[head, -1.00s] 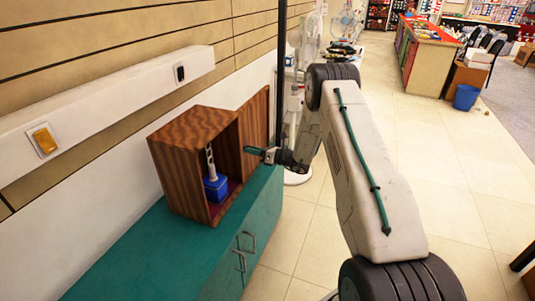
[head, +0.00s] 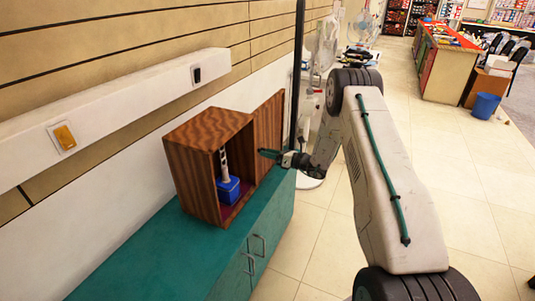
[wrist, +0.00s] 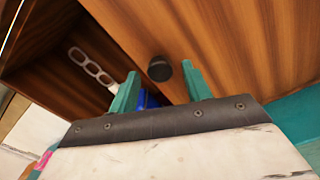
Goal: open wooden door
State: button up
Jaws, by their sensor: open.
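The wooden door (head: 268,133) of a small striped-wood cabinet (head: 194,168) stands swung open at the cabinet's right side. In the wrist view the door (wrist: 225,45) fills the upper right, with a dark round knob (wrist: 159,68) on its face. I cannot tell whether a finger touches the door.
A blue-based object with a pale upright handle (head: 228,188) stands inside the cabinet. The cabinet sits on a teal counter (head: 140,260) with handled doors below. A white wall rail (head: 120,105) runs above at left. Tiled floor (head: 310,240) is clear to the right.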

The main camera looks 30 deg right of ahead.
jog(key=v, duration=0.6)
jog(key=shift+s+d, duration=0.15)
jog(key=shift+s, duration=0.05)
jog(key=s+a+f+n+g+y, duration=0.2)
jog(key=s+a+n+g, duration=0.2)
jog(key=s+a+n, duration=0.15)
jog(key=s+a+r+n+g+h, duration=0.1)
jog(key=s+a+r+n+g, duration=0.4)
jog(key=s+r+n, duration=0.15)
jog(key=s+a+r+n+g, duration=0.5)
jog(key=s+r+n+g, duration=0.1)
jog(key=s+r, duration=0.2)
jog(key=s+a+r+n+t+h, duration=0.1)
jog(key=s+r+n+h, duration=0.5)
jog(key=s+r, duration=0.3)
jog(key=s+a+r+n+t+h, duration=0.1)
jog(key=s+r+n+h, duration=0.5)
jog(key=s, duration=1.2)
jog(key=shift+s+a+r+n, duration=0.35)
jog(key=shift+a+r+n, duration=0.3)
jog(key=shift+r+n, duration=0.9)
